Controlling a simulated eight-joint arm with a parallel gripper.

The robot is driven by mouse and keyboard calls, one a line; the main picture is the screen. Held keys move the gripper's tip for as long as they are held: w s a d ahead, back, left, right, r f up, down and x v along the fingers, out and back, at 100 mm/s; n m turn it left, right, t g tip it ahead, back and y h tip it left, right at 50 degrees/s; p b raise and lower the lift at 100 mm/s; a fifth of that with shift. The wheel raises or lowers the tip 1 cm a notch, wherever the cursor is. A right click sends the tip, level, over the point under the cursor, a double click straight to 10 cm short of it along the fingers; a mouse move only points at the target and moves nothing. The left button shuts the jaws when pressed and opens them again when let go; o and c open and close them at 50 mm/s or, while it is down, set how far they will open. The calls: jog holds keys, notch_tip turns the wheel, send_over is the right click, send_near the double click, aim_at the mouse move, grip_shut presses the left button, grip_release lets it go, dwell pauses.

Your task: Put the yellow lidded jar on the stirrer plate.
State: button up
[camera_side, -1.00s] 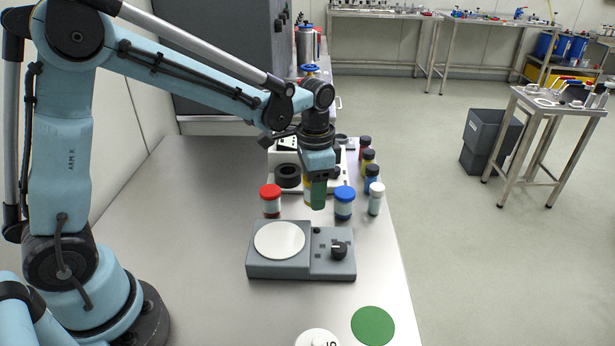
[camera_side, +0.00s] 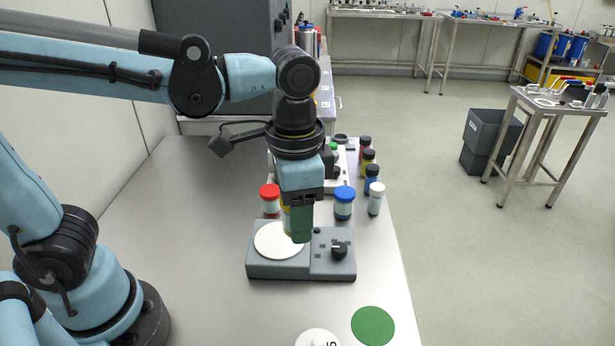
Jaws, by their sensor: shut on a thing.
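My gripper (camera_side: 298,222) is shut on the yellow lidded jar (camera_side: 286,218). The green fingers hide most of the jar, and only a thin yellowish strip shows at their left. The stirrer plate (camera_side: 268,243) is a grey box with a round white top at its left and a black knob at its right. In the picture, the gripper and jar overlap the right part of the white top. I cannot tell how far above it the jar is, or whether they touch.
A red-lidded jar (camera_side: 269,200) and a blue-lidded jar (camera_side: 344,203) stand close behind the stirrer. Several small bottles (camera_side: 371,179) line the bench's right side. A green disc (camera_side: 373,325) and a white round thing (camera_side: 317,339) lie in front. The bench's left side is clear.

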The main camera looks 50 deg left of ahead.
jog(key=s, duration=0.4)
send_over(280, 238)
notch_tip(280, 238, down, 6)
jog(key=shift+s+f, duration=0.1)
jog(key=shift+f, duration=2.05)
jog(key=shift+f, duration=0.15)
jog(key=o, duration=1.2)
